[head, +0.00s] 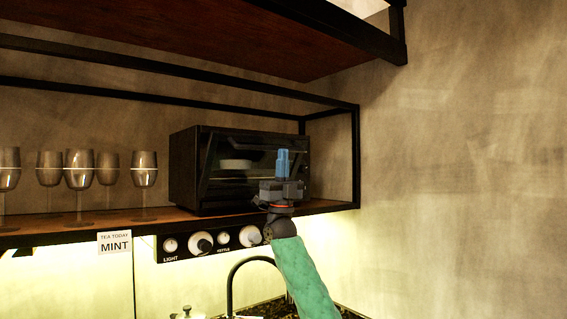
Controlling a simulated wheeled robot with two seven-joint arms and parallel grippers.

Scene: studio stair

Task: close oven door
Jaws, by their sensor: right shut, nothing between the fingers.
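The black oven (184,170) stands on the wooden shelf. Its dark glass door (225,185) faces me and looks partly open, with a slanted side edge and a bar across it; the exact angle is hard to tell. A pale round item shows behind the glass. My right gripper (283,155), with blue fingers, is shut and empty. It is in front of the oven's right part and hides some of the door. I cannot tell whether it touches the door. My left gripper is not in view.
Several stemmed glasses (79,172) stand on the shelf left of the oven. A black frame post (356,155) is to its right. Below are a panel with knobs (200,243), a MINT sign (115,243) and a black faucet (232,285). An upper wooden shelf (240,35) hangs overhead.

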